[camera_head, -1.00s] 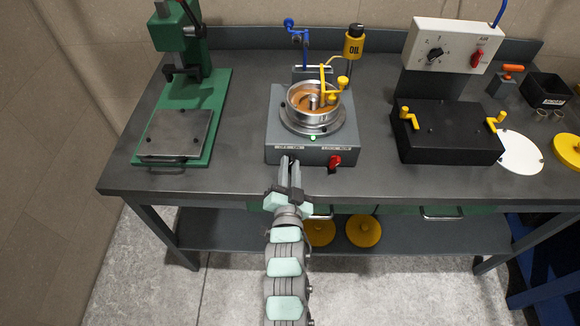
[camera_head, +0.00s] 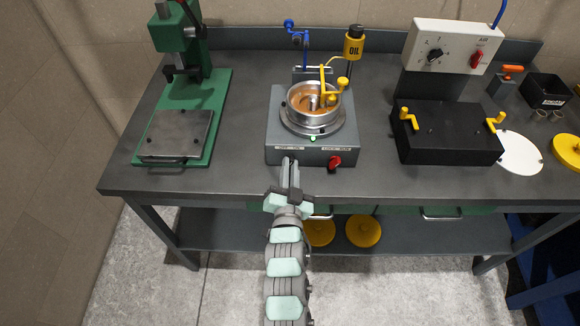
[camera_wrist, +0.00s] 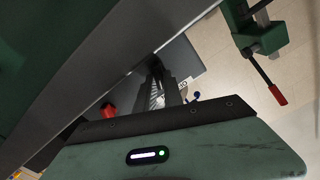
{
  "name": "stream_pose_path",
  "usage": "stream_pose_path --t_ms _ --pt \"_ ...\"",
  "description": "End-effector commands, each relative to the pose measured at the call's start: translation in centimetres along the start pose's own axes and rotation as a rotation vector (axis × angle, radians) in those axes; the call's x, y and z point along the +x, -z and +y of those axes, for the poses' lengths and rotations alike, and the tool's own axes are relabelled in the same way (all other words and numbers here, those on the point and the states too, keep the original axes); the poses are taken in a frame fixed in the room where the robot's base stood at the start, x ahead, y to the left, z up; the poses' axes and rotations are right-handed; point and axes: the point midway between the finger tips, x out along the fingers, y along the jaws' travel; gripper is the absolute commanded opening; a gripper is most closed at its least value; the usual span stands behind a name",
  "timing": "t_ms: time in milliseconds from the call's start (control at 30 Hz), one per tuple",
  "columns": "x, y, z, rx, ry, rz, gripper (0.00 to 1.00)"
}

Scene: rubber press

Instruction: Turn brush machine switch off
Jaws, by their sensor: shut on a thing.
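The brush machine (camera_head: 345,118) is a grey box on the workbench with a round metal bowl (camera_head: 313,97) on top. A small green light (camera_head: 313,138) glows on its upper front edge, and a red knob (camera_head: 335,161) sits at the front right. My gripper (camera_head: 291,163) points at the left part of the front face, below a pale label, its fingers close together. They appear shut on the brush machine switch, which they hide. In the wrist view the fingers (camera_wrist: 157,88) reach the machine, with the red knob (camera_wrist: 109,109) to their left.
A green press (camera_head: 190,110) stands left on the bench (camera_head: 235,180). A black box (camera_head: 450,135) with yellow handles and a white control panel (camera_head: 452,47) are at right. A yellow oil can (camera_head: 353,47) stands behind the machine.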

Motion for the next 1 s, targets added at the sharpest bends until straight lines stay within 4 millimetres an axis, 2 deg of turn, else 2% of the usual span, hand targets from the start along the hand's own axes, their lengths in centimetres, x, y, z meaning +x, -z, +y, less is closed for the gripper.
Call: stream_pose_path --t_ms 700,1000 --pt "0.01 -0.1 -0.37 -0.63 0.001 0.0 0.0" --pt "0.01 -0.23 -0.41 -0.843 0.001 -0.001 0.0"
